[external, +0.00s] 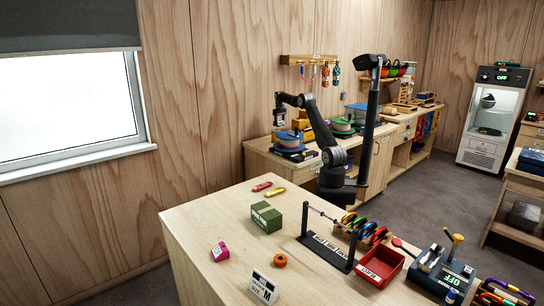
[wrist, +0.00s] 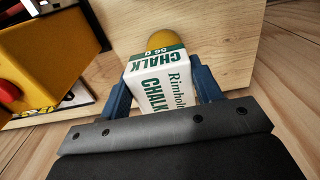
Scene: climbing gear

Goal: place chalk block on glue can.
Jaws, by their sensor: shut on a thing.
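My gripper (wrist: 163,90) is shut on the white chalk block (wrist: 165,78) with green lettering, which sits between its blue fingers in the wrist view. A yellow rounded thing (wrist: 165,40), possibly the glue can, shows just beyond the block and is partly hidden by it. I cannot tell whether they touch. In the external view my gripper (external: 279,120) is over the back bench at its left end. The block is too small there to make out clearly.
In the wrist view a large yellow object (wrist: 45,55) with a red part stands close on the left. Wooden surface on the right is clear.

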